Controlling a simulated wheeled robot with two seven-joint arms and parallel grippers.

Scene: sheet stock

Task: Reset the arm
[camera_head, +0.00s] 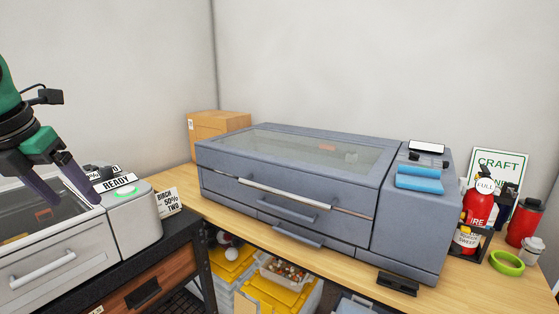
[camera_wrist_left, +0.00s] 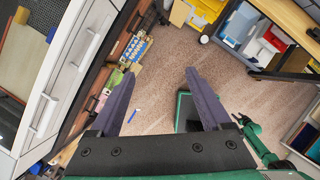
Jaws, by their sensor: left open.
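My left gripper (camera_head: 56,182) comes in from the left in the head view, with a green and black wrist and two dark purple fingers. It is in front of the white machine (camera_head: 60,262) with the READY label. The left wrist view shows the same gripper (camera_wrist_left: 158,88) with its fingers spread wide and nothing between them. That view looks down past the machine's edge to the brown floor (camera_wrist_left: 165,60).
A large grey-blue machine (camera_head: 290,185) stands on the wooden table (camera_head: 480,285). A cardboard box (camera_head: 218,123) is behind it. A red fire extinguisher (camera_head: 478,206) and a green tape roll (camera_head: 506,263) are at the right. Yellow-lidded bins (camera_head: 275,295) sit below the table.

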